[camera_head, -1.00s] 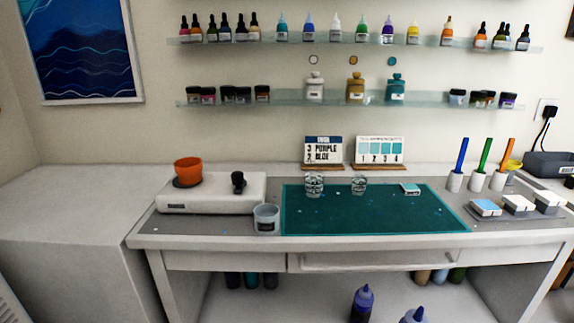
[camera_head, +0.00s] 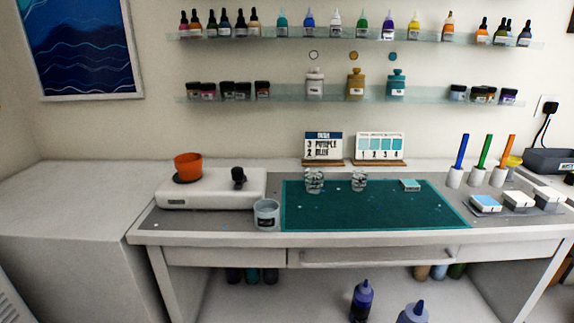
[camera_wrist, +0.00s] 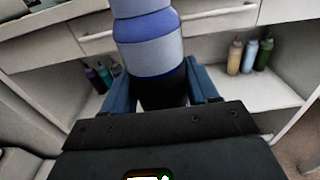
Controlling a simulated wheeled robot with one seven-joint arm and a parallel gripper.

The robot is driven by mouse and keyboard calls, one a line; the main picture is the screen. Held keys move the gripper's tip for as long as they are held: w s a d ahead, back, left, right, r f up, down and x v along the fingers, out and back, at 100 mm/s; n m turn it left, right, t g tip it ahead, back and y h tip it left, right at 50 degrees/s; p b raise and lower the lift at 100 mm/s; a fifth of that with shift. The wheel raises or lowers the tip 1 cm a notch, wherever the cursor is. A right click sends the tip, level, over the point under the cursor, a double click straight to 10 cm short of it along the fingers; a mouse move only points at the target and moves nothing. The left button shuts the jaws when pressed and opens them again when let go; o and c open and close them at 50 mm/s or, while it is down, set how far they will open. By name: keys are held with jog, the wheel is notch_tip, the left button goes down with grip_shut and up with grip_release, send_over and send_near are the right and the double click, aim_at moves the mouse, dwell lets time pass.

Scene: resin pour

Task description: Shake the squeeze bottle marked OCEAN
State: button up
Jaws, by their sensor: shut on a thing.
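My gripper (camera_wrist: 161,84) is shut on a squeeze bottle (camera_wrist: 150,48) in the wrist view. The bottle is pale blue-lavender with deeper blue bands; its top is cut off by the frame edge. No marking on it is readable. In the head view, my gripper is not visible. Two bottles with blue-purple caps show low in that view: a dark blue one (camera_head: 362,303) and a paler one (camera_head: 413,313), cut off by the bottom edge. I cannot tell which of them is the held one, or read OCEAN on either.
The worktable carries a teal mat (camera_head: 375,208), clear cups, a white scale (camera_head: 212,190) with an orange cup (camera_head: 188,165), and a grey cup (camera_head: 266,215). More bottles stand on the lower shelf (camera_head: 310,295). A drawer handle (camera_wrist: 170,25) runs behind the held bottle.

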jog(key=shift+f, duration=0.45)
notch_tip(320, 180, up, 6)
jog(key=shift+d+r, duration=0.1)
jog(key=shift+d, duration=0.05)
jog(key=shift+f, duration=0.35)
notch_tip(320, 180, down, 6)
jog(key=shift+r, duration=0.25)
notch_tip(320, 180, up, 6)
jog(key=shift+r, duration=0.1)
jog(key=f, duration=0.4)
jog(key=shift+a+f, duration=0.1)
jog(key=shift+a, duration=0.1)
notch_tip(320, 180, down, 2)
jog(key=shift+d, duration=0.1)
notch_tip(320, 180, up, 6)
jog(key=shift+d+r, duration=0.1)
jog(key=f, duration=0.5)
jog(key=shift+a+f, duration=0.2)
jog(key=shift+f, duration=0.4)
jog(key=r, duration=0.6)
jog(key=shift+d+r, duration=0.1)
jog(key=shift+d, duration=0.1)
jog(key=shift+a+f, duration=0.15)
jog(key=shift+f, duration=0.1)
notch_tip(320, 180, down, 6)
jog(key=shift+r, duration=0.15)
